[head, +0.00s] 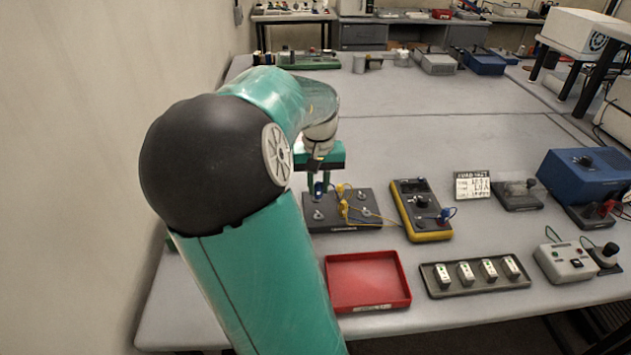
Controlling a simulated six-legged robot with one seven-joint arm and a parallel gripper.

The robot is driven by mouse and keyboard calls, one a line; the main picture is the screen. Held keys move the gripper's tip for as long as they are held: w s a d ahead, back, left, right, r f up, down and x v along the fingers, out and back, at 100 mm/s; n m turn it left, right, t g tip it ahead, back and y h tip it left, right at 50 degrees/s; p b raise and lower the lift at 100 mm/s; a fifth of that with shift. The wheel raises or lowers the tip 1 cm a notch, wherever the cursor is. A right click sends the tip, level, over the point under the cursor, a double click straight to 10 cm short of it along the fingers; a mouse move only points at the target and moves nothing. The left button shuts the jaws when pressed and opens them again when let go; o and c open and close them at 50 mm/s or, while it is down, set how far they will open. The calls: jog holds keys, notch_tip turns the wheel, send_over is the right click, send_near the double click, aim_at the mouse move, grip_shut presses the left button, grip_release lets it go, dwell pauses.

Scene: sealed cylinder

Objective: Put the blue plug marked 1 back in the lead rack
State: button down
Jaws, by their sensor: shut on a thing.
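My gripper (319,187) points down over the left rear of a dark grey board (345,224) with silver posts. It is shut on a small blue plug (318,188), mostly hidden between the fingers. I cannot read a number on it, nor tell whether it touches the board. Yellow plugs (341,188) and yellow leads sit on the board, just right of my gripper. A second blue plug (445,214) is at the right side of a yellow-edged meter (420,208). No lead rack can be told for sure by its label.
A red tray (367,281) lies in front of the board. A dark tray (475,289) with several white blocks is to its right. A small sign (472,185), a blue box (585,176) and a white switch box (564,262) stand further right. The middle rear of the table is clear.

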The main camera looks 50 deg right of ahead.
aim_at(319, 197)
jog(key=shift+s, duration=0.2)
jog(key=shift+w+f, duration=0.1)
jog(key=shift+f, duration=2.8)
jog(key=shift+f, duration=0.2)
jog(key=c, duration=1.2)
grip_release()
notch_tip(319, 197, up, 14)
jog(key=shift+f, duration=0.1)
